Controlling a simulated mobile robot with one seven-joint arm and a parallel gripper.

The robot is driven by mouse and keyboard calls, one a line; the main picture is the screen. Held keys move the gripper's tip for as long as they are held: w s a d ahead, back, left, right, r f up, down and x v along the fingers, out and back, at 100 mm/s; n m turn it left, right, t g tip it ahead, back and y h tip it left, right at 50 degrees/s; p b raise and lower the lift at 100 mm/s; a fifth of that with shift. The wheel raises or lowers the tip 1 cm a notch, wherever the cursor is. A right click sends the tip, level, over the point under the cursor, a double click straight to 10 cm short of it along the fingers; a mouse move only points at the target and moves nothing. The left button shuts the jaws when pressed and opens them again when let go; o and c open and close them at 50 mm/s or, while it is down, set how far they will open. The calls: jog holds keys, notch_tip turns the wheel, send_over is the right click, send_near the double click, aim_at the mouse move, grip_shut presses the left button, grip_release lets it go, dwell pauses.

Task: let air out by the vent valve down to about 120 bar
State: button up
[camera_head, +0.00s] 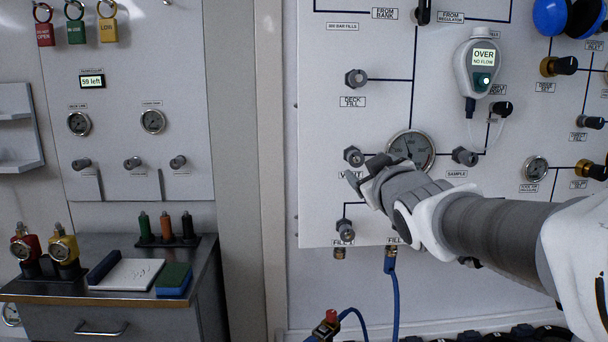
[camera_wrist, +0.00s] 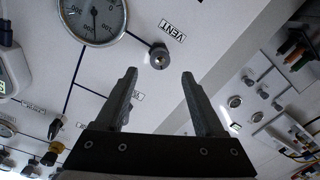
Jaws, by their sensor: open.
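The vent valve (camera_head: 353,156) is a small dark grey knob on the white panel, left of the round pressure gauge (camera_head: 412,147). In the wrist view the vent valve (camera_wrist: 160,55) sits beside its VENT label (camera_wrist: 172,30), just beyond and between my fingertips. The gauge (camera_wrist: 92,12) shows there too, cut by the top edge. Its needle stands near the 200 mark; the exact reading is too small to tell. My gripper (camera_head: 362,170) is open and empty, just below the knob in the head view. Both fingers (camera_wrist: 159,75) show in the wrist view, apart from the knob.
A lower left valve (camera_head: 345,227) and the deck fill valve (camera_head: 356,78) are near the vent valve. A blue hose (camera_head: 394,290) hangs below. A grey bench (camera_head: 110,300) stands at left.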

jog(key=s+p, duration=0.1)
jog(key=s, duration=0.8)
jog(key=shift+s+d+r, duration=0.15)
jog(key=shift+s+d, duration=0.05)
dwell(1.0)
jog(key=s+f+m+g, duration=0.6)
jog(key=s+f+g, duration=0.5)
jog(key=s+f, duration=0.7)
notch_tip(320, 180, up, 12)
jog(key=g+p, duration=0.1)
jog(key=p, duration=1.3)
jog(key=shift+w+a+r+h+p, duration=0.2)
jog(key=shift+a+h+p, duration=0.1)
jog(key=shift+a+p, duration=0.15)
dwell(1.7)
